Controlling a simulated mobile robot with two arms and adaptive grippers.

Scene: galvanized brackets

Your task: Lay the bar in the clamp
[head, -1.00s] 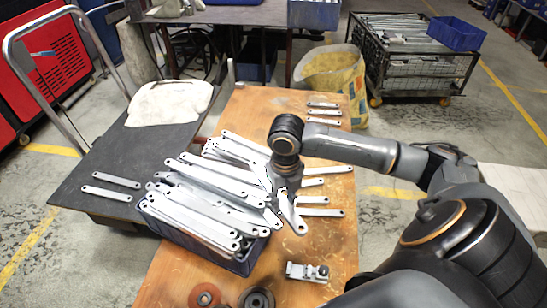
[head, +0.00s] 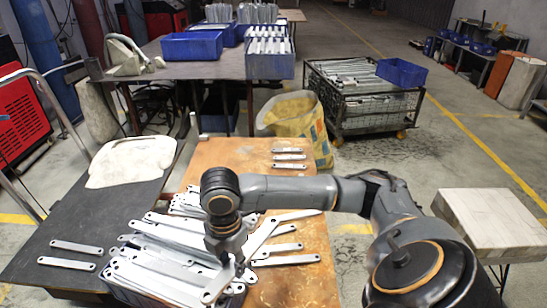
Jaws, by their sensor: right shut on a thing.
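My right gripper (head: 230,258) reaches down over the pile of bars at the bottom of the head view. It is shut on a flat grey bar (head: 219,283) with a hole near its end. The bar slants down and to the left in front of the pile. The fingertips are partly hidden by the wrist and the bars around them. The clamp is out of view now; a second ago it showed on the wooden bench near its front. My left gripper is not in view.
A blue crate (head: 128,292) heaped with bars stands under my right gripper. Several loose bars lie on the wooden bench (head: 305,240) right of it. Two bars lie on the dark table (head: 40,250) at left. A yellow sack (head: 300,122) stands behind the bench.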

